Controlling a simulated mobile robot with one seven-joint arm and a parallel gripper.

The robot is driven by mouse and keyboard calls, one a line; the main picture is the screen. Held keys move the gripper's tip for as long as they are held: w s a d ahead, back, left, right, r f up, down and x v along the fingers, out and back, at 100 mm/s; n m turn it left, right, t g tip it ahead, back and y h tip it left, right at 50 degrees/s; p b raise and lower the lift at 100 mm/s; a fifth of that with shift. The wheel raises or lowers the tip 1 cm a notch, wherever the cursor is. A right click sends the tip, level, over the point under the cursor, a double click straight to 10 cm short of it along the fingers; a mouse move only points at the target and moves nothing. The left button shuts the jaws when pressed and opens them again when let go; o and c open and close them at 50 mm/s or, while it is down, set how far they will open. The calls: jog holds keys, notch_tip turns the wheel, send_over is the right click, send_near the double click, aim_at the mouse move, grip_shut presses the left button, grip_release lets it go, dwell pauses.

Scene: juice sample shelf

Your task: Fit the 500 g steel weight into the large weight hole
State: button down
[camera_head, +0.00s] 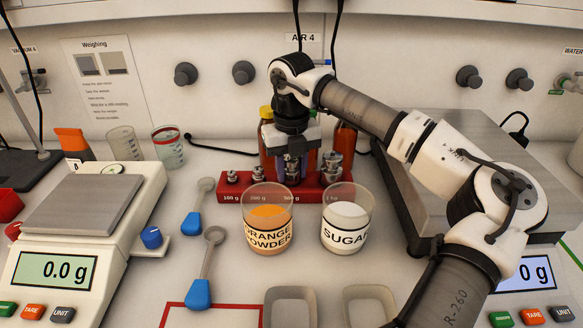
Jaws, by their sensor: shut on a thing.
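The red weight block (310,198) stands at the back middle, marked 100 g, 200 g, 500 g and 1 kg along its front. My gripper (292,160) points down over its 500 g place and is shut on the 500 g steel weight (292,175), which is largely covered by the fingers. The weight looks upright and right over or in the hole at the 500 g mark. I cannot tell how deep it sits, and the hole itself is hidden. Smaller steel weights (257,173) stand left of my gripper, and the 1 kg weight (332,166) stands to its right.
Beakers of orange powder (268,235) and sugar (346,236) stand close in front of the block. Bottles (345,138) stand right behind it. Scales flank the space, one left (85,205) and one right (470,140). Blue-handled scoops (198,290) lie to the left.

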jog(key=shift+f, duration=0.2)
jog(key=c, duration=0.9)
grip_release()
